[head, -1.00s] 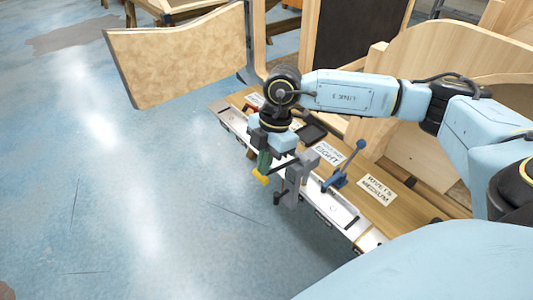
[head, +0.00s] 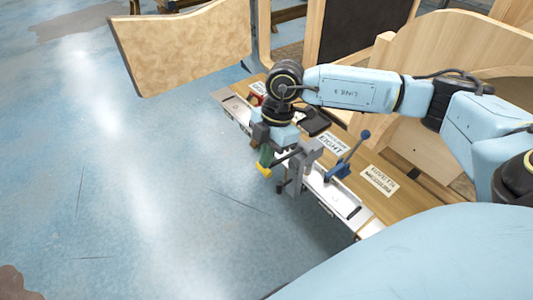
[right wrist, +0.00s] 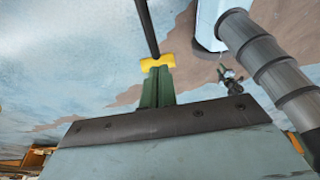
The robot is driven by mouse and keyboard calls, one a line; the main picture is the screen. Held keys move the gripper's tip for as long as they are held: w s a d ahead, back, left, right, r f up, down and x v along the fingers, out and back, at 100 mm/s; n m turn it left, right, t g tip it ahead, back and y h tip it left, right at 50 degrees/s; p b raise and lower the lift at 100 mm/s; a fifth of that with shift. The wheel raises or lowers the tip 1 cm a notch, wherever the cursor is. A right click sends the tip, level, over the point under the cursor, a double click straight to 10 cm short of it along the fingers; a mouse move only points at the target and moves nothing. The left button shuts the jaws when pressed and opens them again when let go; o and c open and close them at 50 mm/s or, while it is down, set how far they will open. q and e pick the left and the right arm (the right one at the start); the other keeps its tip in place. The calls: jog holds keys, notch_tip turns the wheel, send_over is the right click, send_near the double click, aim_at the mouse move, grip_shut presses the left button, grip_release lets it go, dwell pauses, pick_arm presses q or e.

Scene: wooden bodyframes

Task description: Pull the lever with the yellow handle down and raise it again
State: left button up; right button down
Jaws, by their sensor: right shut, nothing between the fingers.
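The yellow handle (head: 264,169) sits at the end of a thin dark lever rod (head: 283,160), which slants down to the left from a grey clamp-like device (head: 301,171) at the bench edge. My right gripper (head: 266,157) has green fingers, shut and empty, pointing down with their tips at the handle. In the right wrist view the fingers (right wrist: 157,88) end right at the yellow handle (right wrist: 157,62), and the rod (right wrist: 147,28) runs up from it. They look in contact, though a small gap cannot be ruled out. My left gripper is out of view.
A wooden bench (head: 400,207) with a metal edge strip runs along the device. Beside it stand a blue lever (head: 343,163), a dark box (head: 315,123) and paper labels (head: 378,180). A large wooden panel (head: 185,50) stands behind. The floor at left is clear.

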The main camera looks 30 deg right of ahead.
aim_at(273, 163)
jog(key=p+v, duration=0.2)
jog(key=v, duration=0.1)
jog(key=shift+a+r, duration=0.15)
jog(key=shift+r, duration=0.1)
jog(key=v, duration=1)
jog(key=shift+a, duration=0.35)
